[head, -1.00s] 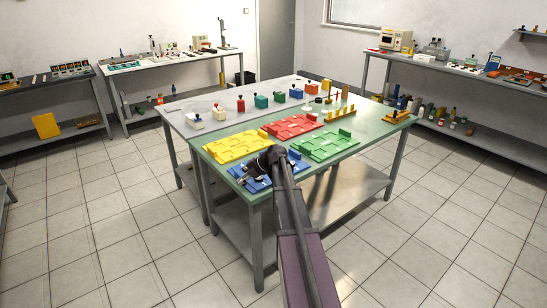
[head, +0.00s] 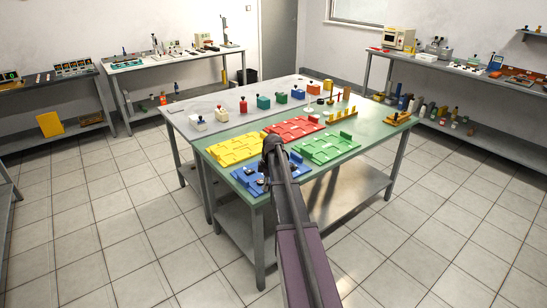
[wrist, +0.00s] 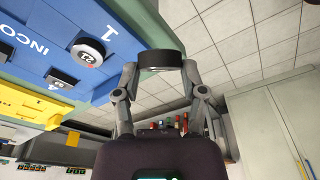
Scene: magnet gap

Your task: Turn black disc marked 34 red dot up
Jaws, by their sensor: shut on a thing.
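My gripper (wrist: 160,68) is shut on a black disc (wrist: 160,58), held between its two fingertips above and beside the blue tray (wrist: 40,32). The disc shows mostly its dark edge; I cannot read a number or see a red dot on it. In the head view my gripper (head: 272,146) is over the far right part of the blue tray (head: 243,180), and the held disc is hidden. Another disc, dark with a white marked top (wrist: 88,52), sits on the blue tray by the printed 1.
Yellow (head: 232,150), red (head: 295,128) and green (head: 330,147) trays lie on the green table top. Several small coloured blocks stand behind them. A yellow rack (head: 342,115) stands at the back right. Floor is open around the table.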

